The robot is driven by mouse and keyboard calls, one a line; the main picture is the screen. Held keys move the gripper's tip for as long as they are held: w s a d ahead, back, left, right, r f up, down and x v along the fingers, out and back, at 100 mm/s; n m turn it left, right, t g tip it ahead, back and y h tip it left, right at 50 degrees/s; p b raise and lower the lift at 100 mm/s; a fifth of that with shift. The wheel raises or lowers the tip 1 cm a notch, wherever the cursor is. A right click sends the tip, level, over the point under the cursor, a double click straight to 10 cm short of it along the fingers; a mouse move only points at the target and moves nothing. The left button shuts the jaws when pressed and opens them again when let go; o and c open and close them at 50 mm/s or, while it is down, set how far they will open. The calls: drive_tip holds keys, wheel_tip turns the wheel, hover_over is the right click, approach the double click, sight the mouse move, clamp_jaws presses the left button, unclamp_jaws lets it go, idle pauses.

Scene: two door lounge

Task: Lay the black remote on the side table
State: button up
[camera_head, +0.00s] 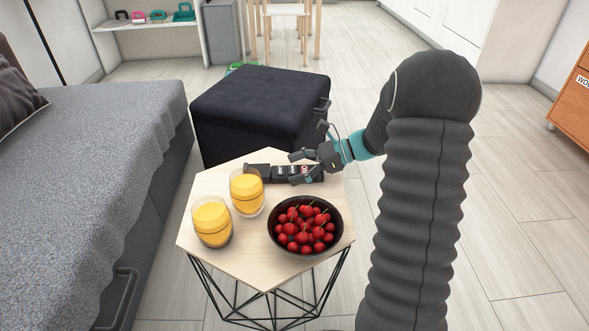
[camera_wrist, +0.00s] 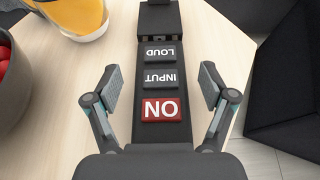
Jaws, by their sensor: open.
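The black remote (camera_head: 262,173) lies on the side table (camera_head: 229,177), along its far edge in the head view. In the wrist view the remote (camera_wrist: 156,49) runs up the middle, with a red ON button and grey INPUT and LOUD buttons facing up. My gripper (camera_head: 298,168) is at the remote's right end. In the wrist view my gripper (camera_wrist: 164,84) is open, one finger on each side of the remote, with gaps between the fingers and its sides. The near end of the remote is hidden by my gripper.
Two glasses of orange drink (camera_head: 212,222) (camera_head: 246,192) and a dark bowl of red fruit (camera_head: 272,233) stand on the table near the remote. A black ottoman (camera_head: 255,105) stands just behind the table. A grey sofa (camera_head: 85,170) is at left. Floor at right is clear.

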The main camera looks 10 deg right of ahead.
drive_tip(key=p+v, duration=0.1)
drive_tip(key=v, duration=1)
drive_tip(key=shift+p, duration=0.35)
drive_tip(key=shift+r, duration=0.1)
drive_tip(key=s+a+r+n+g+h, duration=0.1)
drive_tip(key=s+a+r+n+h, duration=0.4)
drive_tip(key=s, duration=0.4)
drive_tip(key=s+a+r+n+h, duration=0.2)
drive_tip(key=s+a+n+h, duration=0.2)
drive_tip(key=s+a+n, duration=0.4)
drive_tip(key=s+d+r+n+t+h, duration=0.1)
drive_tip(key=s+d+n+t+h, duration=0.1)
drive_tip(key=s+n+t+h, duration=0.2)
drive_tip(key=s+n, duration=0.3)
drive_tip(key=s, duration=0.2)
drive_tip(key=shift+s+d+r, duration=0.2)
drive_tip(key=shift+d+r, duration=0.1)
drive_tip(key=shift+d, duration=0.05)
wheel_tip(320, 180, up, 6)
drive_tip(key=p, duration=0.6)
